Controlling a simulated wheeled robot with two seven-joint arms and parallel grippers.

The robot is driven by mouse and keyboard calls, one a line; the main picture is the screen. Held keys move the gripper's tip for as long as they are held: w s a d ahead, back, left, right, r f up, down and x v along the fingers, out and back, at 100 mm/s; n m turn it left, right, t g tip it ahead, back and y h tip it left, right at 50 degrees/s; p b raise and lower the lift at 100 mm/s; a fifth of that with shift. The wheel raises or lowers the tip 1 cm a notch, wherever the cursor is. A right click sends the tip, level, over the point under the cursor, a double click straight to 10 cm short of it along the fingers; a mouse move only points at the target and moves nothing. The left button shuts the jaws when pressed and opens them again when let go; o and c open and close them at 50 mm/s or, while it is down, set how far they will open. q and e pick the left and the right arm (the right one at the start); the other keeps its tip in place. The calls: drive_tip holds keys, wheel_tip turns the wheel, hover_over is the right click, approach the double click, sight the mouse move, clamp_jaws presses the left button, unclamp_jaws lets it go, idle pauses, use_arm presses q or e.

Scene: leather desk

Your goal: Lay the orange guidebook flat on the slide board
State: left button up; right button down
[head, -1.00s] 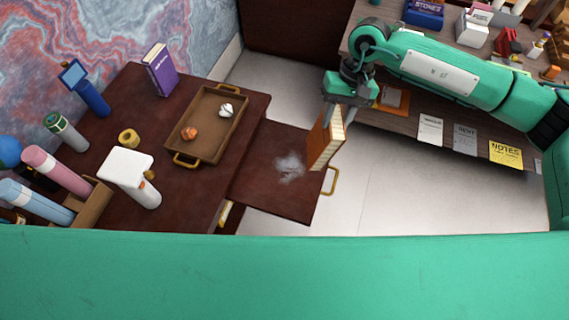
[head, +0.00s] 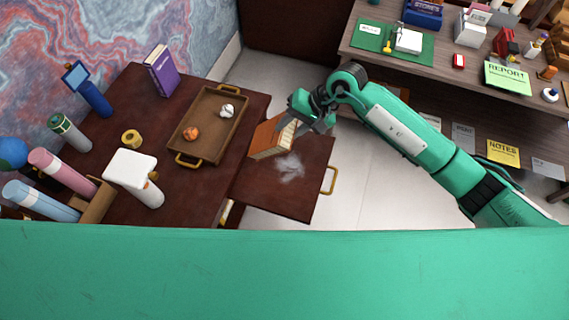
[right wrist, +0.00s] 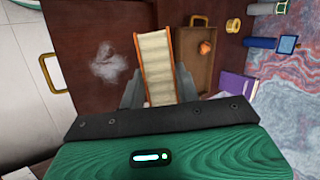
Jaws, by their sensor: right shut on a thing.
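The orange guidebook (head: 267,140) is in the jaws of my right gripper (head: 291,122), which is shut on it. The book is tilted and held up over the inner part of the slide board, near the desk edge. In the right wrist view the book (right wrist: 156,62) stands edge-on between the fingers, its pale page edges facing the camera. The slide board (head: 296,202) is a dark reddish leaf pulled out from the desk, with a brass handle (head: 331,180) at its outer end. A whitish smudge (head: 289,167) marks its surface. My left gripper is not in view.
The brown tray (head: 208,148) with two small balls sits on the desk (head: 185,205), close left of the book. A purple book (head: 161,71) stands behind it. A shelf unit (head: 440,90) with papers stands at the right, with clear floor between.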

drive_tip(key=shift+a+f+m+t+y, duration=0.25)
drive_tip(key=shift+f+m+t+y, duration=0.05)
drive_tip(key=shift+f+m+y, duration=0.1)
drive_tip(key=shift+w+d+f+m+t+y+p, duration=0.15)
drive_tip(key=shift+f+m+t+y+p, duration=0.2)
drive_tip(key=shift+f+m+t, duration=0.3)
drive_tip(key=shift+d+f+t, duration=0.15)
drive_tip(key=shift+f+t, duration=0.2)
drive_tip(key=shift+t, duration=0.2)
wheel_tip(320, 180, down, 12)
drive_tip(key=d+m+t+b, duration=0.1)
drive_tip(key=b, duration=0.4)
drive_tip(key=shift+d, duration=0.2)
drive_tip(key=shift+m+y, duration=0.25)
